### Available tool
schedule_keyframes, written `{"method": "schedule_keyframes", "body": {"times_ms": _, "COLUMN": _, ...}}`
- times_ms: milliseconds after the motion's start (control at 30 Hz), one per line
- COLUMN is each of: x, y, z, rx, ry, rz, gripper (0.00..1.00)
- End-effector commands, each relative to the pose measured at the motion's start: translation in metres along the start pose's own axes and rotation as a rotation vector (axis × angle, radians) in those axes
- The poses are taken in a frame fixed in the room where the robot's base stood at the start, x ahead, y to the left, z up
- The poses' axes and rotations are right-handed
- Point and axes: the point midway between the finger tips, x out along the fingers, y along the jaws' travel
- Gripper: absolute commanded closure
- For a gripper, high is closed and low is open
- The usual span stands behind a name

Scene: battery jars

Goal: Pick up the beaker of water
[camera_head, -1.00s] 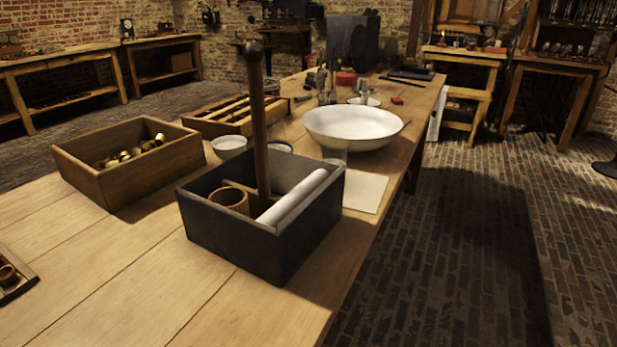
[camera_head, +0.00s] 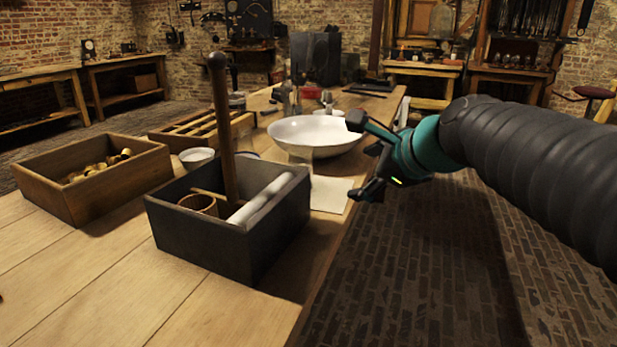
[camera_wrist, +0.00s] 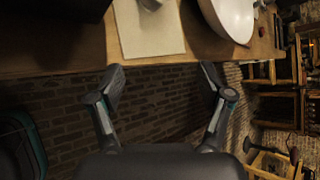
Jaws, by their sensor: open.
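A clear glass beaker (camera_head: 300,156) appears to stand on the table, just behind the dark box and in front of the white bowl. It is faint, and the dark box hides its lower part. In the wrist view only a bit of what seems to be the beaker (camera_wrist: 151,4) shows at the top edge, beside the pale sheet. I cannot make out the water level. My gripper (camera_head: 356,157) is open and empty, to the right of the beaker, out past the table's right edge. The wrist view shows its spread fingers (camera_wrist: 162,75) with the brick floor behind them.
The dark box (camera_head: 205,236) holds a white roll, a wooden cup and a tall post. The white bowl (camera_head: 320,127) stands behind the beaker. A pale sheet (camera_head: 329,194) lies at the table edge. A wooden box (camera_head: 65,198) stands left. Floor right of the table is clear.

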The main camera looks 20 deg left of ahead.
Motion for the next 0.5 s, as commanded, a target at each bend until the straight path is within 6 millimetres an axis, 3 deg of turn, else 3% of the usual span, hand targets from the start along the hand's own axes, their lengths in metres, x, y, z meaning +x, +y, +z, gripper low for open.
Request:
{"method": "schedule_keyframes", "body": {"times_ms": 100, "x": 0.030, "y": -0.026, "z": 0.039, "rx": 0.286, "ry": -0.099, "rz": -0.011, "gripper": 0.21}}
{"method": "schedule_keyframes", "body": {"times_ms": 233, "x": 0.053, "y": -0.046, "z": 0.073, "rx": 0.550, "ry": -0.184, "rz": -0.002, "gripper": 0.21}}
{"method": "schedule_keyframes", "body": {"times_ms": 400, "x": 0.068, "y": -0.060, "z": 0.098, "rx": 0.748, "ry": -0.245, "rz": 0.018, "gripper": 0.21}}
{"method": "schedule_keyframes", "body": {"times_ms": 500, "x": 0.074, "y": -0.059, "z": 0.100, "rx": 0.793, "ry": -0.258, "rz": 0.023, "gripper": 0.21}}
